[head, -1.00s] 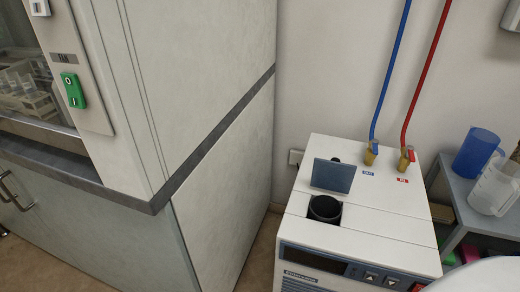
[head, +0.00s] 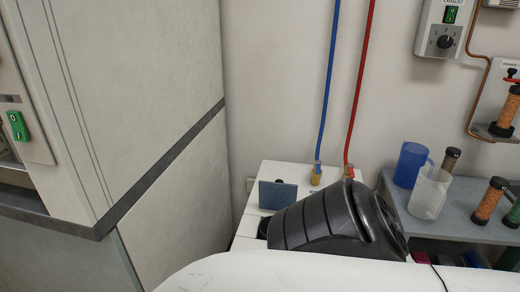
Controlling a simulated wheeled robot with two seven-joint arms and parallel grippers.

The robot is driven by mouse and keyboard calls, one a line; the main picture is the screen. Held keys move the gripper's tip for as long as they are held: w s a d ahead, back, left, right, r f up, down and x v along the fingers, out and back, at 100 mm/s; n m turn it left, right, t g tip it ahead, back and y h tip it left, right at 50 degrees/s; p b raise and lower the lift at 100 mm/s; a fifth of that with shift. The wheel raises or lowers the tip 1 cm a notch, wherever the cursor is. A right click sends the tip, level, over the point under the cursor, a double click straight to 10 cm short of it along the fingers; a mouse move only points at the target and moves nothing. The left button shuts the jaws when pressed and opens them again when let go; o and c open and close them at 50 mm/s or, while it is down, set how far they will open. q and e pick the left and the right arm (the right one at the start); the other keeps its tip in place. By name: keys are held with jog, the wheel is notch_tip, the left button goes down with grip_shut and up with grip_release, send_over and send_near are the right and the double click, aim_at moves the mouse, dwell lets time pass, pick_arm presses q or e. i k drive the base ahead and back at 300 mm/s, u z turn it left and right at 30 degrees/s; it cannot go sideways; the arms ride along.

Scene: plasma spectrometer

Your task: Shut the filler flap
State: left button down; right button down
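The filler flap (head: 278,194) is a small blue-grey plate. It stands upright, open, on top of the white chiller unit (head: 252,208). The dark filler opening (head: 262,229) shows in front of the flap, partly hidden. A black ribbed part and a white link of my own arm cover the chiller's front and right side. The black part overlaps the flap's lower right corner in the picture; I cannot tell whether they touch. Neither gripper's fingers show.
A blue hose (head: 329,85) and a red hose (head: 361,85) rise from brass fittings behind the flap. A grey shelf (head: 462,222) at right holds a blue beaker (head: 408,164) and a clear jug (head: 429,192). A tall cabinet (head: 150,100) stands at left.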

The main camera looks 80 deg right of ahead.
aim_at(277, 196)
jog(key=k, duration=0.3)
jog(key=z, duration=1.1)
